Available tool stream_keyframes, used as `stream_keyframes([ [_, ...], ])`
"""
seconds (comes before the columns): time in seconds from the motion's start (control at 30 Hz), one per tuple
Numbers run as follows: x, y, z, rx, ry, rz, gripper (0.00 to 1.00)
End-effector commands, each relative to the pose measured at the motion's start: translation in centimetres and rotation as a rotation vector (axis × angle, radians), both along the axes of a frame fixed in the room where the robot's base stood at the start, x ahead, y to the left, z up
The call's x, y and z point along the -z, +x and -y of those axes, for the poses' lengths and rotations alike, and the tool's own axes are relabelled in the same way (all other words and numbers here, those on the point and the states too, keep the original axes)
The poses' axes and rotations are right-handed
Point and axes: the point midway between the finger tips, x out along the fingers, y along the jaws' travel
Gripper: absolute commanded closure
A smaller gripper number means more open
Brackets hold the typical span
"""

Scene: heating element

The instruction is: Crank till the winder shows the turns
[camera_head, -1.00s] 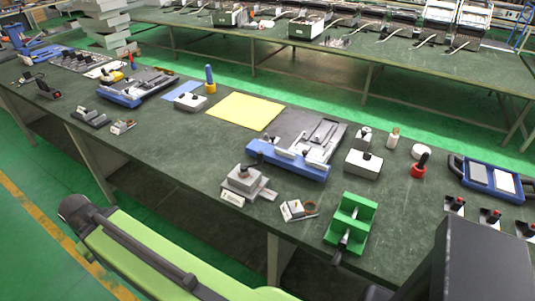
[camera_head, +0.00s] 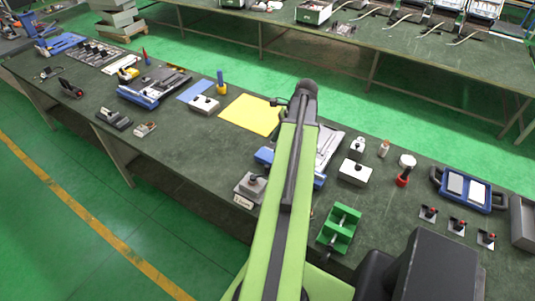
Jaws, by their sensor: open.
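A green device (camera_head: 350,214) with upright plates stands near the bench's front edge, right of my arm. It looks like the winder. A dark crank-like part (camera_head: 334,241) shows at its front. I cannot read any turn count on it. My green arm rises through the middle of the view to a dark joint at the yellow sheet. My gripper is not visible. The arm covers part of the bench left of the green device.
A grey block with a knob (camera_head: 249,187) stands left of my arm. A blue-based fixture (camera_head: 265,156) is partly hidden behind the arm. A white box (camera_head: 355,173), a red-based post (camera_head: 402,178) and a blue-framed panel (camera_head: 467,190) stand to the right. The yellow sheet (camera_head: 248,116) lies flat.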

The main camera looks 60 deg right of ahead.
Motion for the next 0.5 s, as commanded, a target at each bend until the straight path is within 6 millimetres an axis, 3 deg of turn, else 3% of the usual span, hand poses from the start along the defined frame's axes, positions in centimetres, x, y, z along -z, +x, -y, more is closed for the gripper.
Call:
stream_keyframes([
  [0.03,-1.0,-1.2,0.9,0.049,0.012,0.0,0.56],
  [0.1,-1.2,-2.1,1.4,0.088,0.022,0.0,0.56],
  [0.27,-0.6,-2.3,1.4,0.098,0.025,0.001,0.56],
  [0.5,3.7,-1.1,0.5,0.095,0.024,0.0,0.56],
])
